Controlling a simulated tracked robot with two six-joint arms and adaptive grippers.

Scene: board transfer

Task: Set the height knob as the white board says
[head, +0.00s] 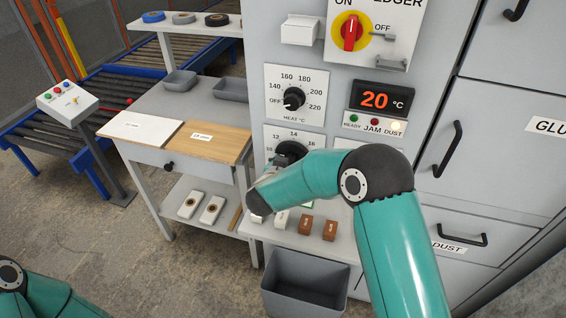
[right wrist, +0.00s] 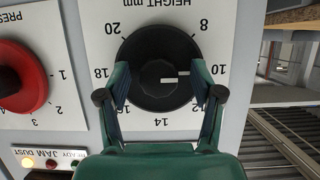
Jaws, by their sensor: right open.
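The height knob (head: 291,152) is a black dial on a white plate on the grey cabinet, partly behind my right arm. In the right wrist view the knob (right wrist: 155,62) appears upside down, its white mark pointing roughly toward 10. My right gripper (right wrist: 160,74) is open, its fingers on either side of the knob; I cannot tell whether they touch it. The white board (head: 146,128) lies flat on the side table, its small marking too small to read. My left arm shows at the lower left; its gripper is out of view.
A labelled wooden board (head: 212,143) lies beside the white board. Above the height plate is the heat knob (head: 293,99). A red pressure knob (right wrist: 22,77) is close to my right gripper. The display (head: 381,100) reads 20 °C; the dust lamp is lit. A grey bin (head: 303,285) stands below.

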